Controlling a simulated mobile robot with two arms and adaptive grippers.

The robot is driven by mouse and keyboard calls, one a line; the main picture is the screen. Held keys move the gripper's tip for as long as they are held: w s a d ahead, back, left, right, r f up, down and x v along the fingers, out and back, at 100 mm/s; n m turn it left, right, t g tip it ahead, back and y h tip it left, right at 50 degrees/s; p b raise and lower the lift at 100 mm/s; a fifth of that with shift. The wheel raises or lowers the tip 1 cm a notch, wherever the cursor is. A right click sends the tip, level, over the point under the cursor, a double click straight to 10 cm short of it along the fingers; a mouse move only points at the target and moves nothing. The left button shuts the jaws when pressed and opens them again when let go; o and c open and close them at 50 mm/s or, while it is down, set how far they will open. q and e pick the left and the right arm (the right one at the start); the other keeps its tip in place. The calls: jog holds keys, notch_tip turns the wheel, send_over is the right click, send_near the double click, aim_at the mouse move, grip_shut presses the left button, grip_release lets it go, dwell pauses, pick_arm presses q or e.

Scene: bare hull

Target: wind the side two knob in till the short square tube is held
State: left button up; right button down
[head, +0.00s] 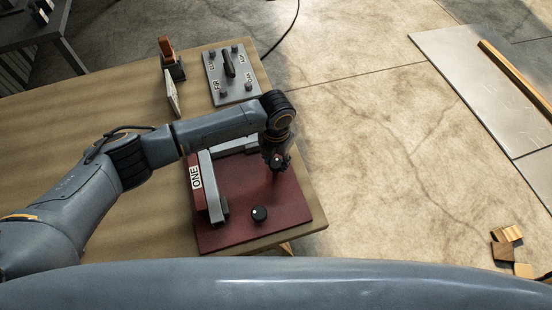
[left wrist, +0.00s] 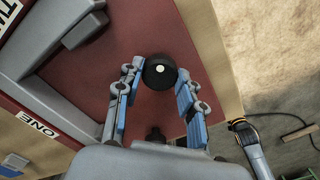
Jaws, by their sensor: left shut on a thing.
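A dark red plate (head: 237,205) lies at the table's right end, carrying a grey L-shaped rail (head: 213,188) and a label reading ONE (head: 196,178). My left gripper (head: 276,161) points down over the plate's right part. In the left wrist view its fingers are shut on a black round knob (left wrist: 160,72) with a white dot, on the side of a partly cut-off label starting with T. A second black knob (head: 259,214) stands free nearer to me. I cannot make out the short square tube. My right gripper is not in view.
A grey panel (head: 238,91) with a dark handle lies farther back on the table (head: 120,80). Wooden blocks (head: 507,240) lie on the floor at right. Floor right of the table is mostly clear.

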aim_at(276, 163)
pick_arm(q)
jog(key=o, duration=1.2)
notch_tip(276, 163, up, 12)
jog(key=shift+r, duration=0.1)
